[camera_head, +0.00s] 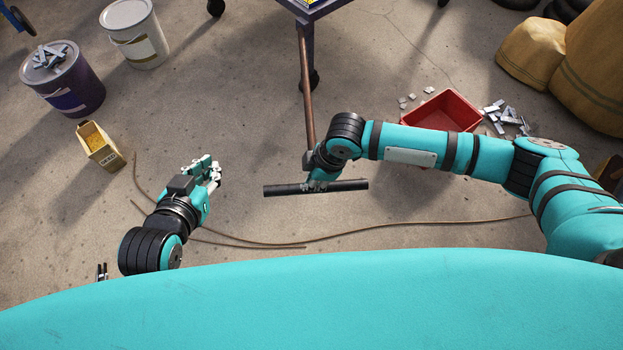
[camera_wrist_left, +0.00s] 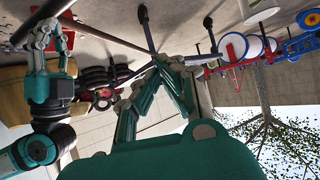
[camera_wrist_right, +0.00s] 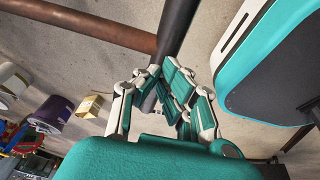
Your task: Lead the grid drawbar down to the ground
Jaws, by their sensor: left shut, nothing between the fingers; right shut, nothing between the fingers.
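The drawbar's rust-brown rod (camera_head: 307,95) runs from the wheeled cart toward me and ends in a black crossbar (camera_head: 285,190). My right gripper (camera_head: 320,182) is at the middle of the crossbar. In the right wrist view the gripper (camera_wrist_right: 165,75) looks shut, with its fingers close against the dark crossbar (camera_wrist_right: 178,28); the exact contact is partly hidden. My left gripper (camera_head: 214,168) is shut and empty, well left of the crossbar. The left wrist view shows its fingers (camera_wrist_left: 160,75) together, with the rod (camera_wrist_left: 108,36) beyond.
The cart (camera_head: 312,8) stands at the top, its wheels on the concrete. A red bin (camera_head: 442,110) is right of the rod. A yellow box (camera_head: 100,147), a purple bucket (camera_head: 75,90) and a white bucket (camera_head: 140,40) stand left. A thin brown cable (camera_head: 400,228) lies across the floor.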

